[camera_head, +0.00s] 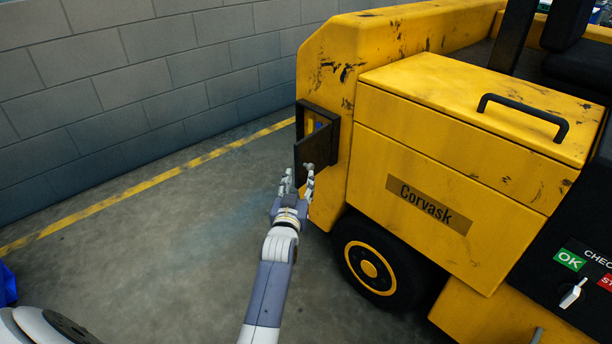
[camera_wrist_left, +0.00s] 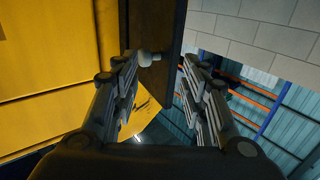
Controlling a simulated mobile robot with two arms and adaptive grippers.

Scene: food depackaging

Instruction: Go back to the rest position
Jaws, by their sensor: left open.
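My left gripper (camera_head: 298,176) is at the side of a yellow vehicle (camera_head: 450,130), in front of a small dark hatch door (camera_head: 316,150). The hatch door stands partly open, with a bit of blue showing behind it. In the left wrist view, the left gripper (camera_wrist_left: 160,62) is open, with its two fingers apart. A pale round knob (camera_wrist_left: 151,58) on the dark door (camera_wrist_left: 160,85) shows near the left fingertip. I cannot tell whether the finger touches it. My right gripper is not in view.
A grey block wall (camera_head: 150,70) runs behind, with a yellow floor line (camera_head: 120,195) along it. The vehicle's wheel (camera_head: 370,262) is right of my arm. A panel with a switch (camera_head: 572,293) is at the right edge.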

